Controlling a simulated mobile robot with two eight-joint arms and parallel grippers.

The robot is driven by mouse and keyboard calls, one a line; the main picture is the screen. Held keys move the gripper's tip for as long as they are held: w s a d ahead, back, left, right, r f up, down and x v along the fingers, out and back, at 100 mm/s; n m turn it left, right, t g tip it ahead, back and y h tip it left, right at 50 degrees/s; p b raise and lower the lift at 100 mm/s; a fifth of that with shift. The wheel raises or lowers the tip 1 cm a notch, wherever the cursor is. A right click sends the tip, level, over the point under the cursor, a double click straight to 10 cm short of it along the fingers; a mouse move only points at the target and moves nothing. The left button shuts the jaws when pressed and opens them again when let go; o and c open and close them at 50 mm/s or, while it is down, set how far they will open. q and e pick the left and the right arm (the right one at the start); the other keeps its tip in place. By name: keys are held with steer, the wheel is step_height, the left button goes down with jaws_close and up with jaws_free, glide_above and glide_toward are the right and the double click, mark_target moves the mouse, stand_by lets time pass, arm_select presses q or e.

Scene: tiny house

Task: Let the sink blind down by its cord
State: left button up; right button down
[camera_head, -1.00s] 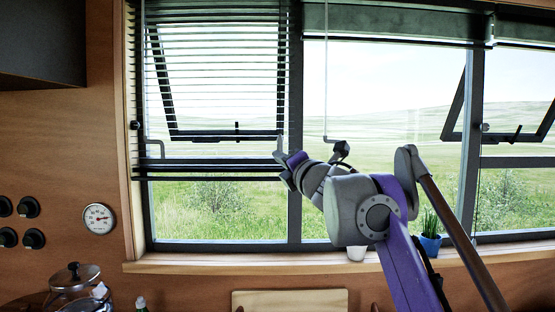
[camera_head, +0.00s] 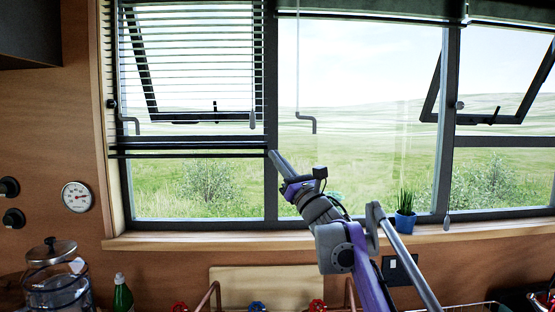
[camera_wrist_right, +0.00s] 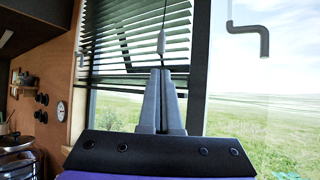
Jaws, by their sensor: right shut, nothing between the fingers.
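The blind (camera_head: 190,70) hangs over the left window with its dark slats spread and its bottom rail (camera_head: 190,153) part way down the glass. Its thin cord ends in a grey tassel (camera_head: 252,120) near the blind's right edge. The tassel (camera_wrist_right: 161,42) also shows in the right wrist view, just beyond the fingertips. My right gripper (camera_head: 272,154) is shut and empty, slightly below and right of the tassel in the head view. Its closed fingers (camera_wrist_right: 160,72) point up at the tassel in the wrist view; I cannot tell whether they touch it. My left gripper is out of view.
A crank handle (camera_head: 305,120) hangs right of the tassel. A potted plant (camera_head: 405,212) stands on the wooden sill (camera_head: 200,240). Below are a glass jar (camera_head: 55,275), a green bottle (camera_head: 122,295) and a board (camera_head: 275,287). A raised blind (camera_head: 370,10) tops the middle window.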

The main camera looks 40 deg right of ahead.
mark_target(254, 128)
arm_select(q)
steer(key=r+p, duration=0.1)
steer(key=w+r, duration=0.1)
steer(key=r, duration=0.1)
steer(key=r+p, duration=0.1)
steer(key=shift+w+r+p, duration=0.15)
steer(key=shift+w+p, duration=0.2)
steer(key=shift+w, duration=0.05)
arm_select(e)
steer(key=x, duration=1)
steer(key=shift+w+r, duration=0.1)
steer(key=shift+w, duration=0.05)
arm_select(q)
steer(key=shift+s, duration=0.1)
